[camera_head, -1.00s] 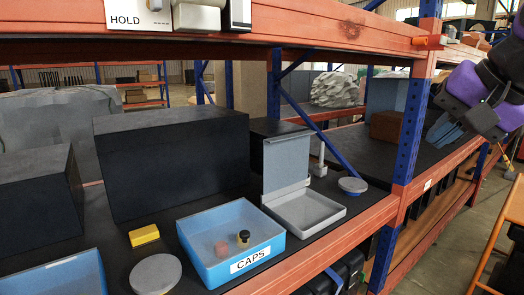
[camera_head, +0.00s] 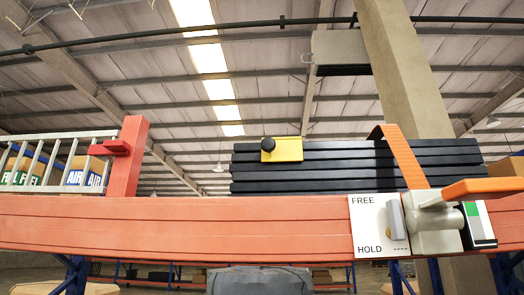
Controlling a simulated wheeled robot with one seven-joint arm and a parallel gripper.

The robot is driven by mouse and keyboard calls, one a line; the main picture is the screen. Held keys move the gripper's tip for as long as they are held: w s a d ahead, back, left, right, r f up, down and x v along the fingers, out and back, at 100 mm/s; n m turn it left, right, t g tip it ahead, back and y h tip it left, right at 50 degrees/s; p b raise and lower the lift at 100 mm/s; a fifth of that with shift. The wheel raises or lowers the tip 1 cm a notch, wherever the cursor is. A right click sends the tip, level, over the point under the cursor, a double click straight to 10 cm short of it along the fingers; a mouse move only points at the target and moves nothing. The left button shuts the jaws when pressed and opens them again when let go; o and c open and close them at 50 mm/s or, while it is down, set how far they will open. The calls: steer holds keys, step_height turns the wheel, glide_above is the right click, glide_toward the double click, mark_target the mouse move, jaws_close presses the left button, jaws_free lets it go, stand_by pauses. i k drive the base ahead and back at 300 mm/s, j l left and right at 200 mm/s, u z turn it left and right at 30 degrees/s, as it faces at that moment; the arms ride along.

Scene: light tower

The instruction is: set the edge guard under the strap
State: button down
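An orange strap (camera_head: 404,160) comes down over the right part of a stack of black slabs (camera_head: 350,180) to a grey ratchet-like buckle (camera_head: 433,222) on the beam. A yellow piece with a black knob (camera_head: 290,150), which looks like the edge guard, sits at the top front edge of the stack. It is left of the strap, with a clear gap between them. An orange lever (camera_head: 485,189) sticks out to the right from the buckle. My gripper is not in view now.
A long orange beam (camera_head: 180,224) crosses the view below the stack. A white plate marked FREE and HOLD (camera_head: 378,225) has a small lever near its right edge. A red post (camera_head: 127,160) and a pale rack with boxes stand at the left. A concrete column (camera_head: 405,80) rises behind.

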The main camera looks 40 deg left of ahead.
mark_target(287, 148)
steer(key=u, duration=1.45)
steer(key=l+z, duration=0.35)
steer(key=k+j, duration=0.05)
steer(key=j, duration=0.05)
